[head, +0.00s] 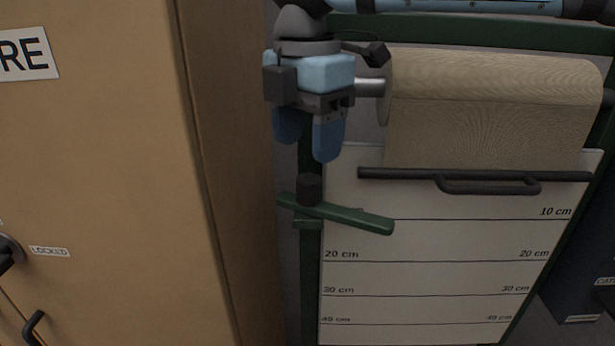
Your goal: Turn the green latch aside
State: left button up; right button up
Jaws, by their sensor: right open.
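The green latch (350,217) is a flat bar with rounded ends, lying nearly level and sloping slightly down to the right. It crosses the green upright of a frame, and its right part overlaps the white board. A dark round knob (309,189) stands on it left of its middle. My right gripper (307,145) hangs above the knob with its two blue fingers pointing down. It is open with nothing between the fingers, and a gap shows between the fingertips and the knob. My left gripper is not in view.
A roll of brown paper (490,80) hangs at the right, with a dark bar (475,175) with a handle across its sheet. The white board (420,270) below carries centimetre lines. A tan cabinet (110,150) stands close on the left. A dark box is at far right.

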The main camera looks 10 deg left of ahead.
aim_at(306, 179)
notch_tip(306, 179, down, 6)
jog(key=shift+f, duration=0.2)
jog(key=shift+s, duration=0.1)
grip_shut()
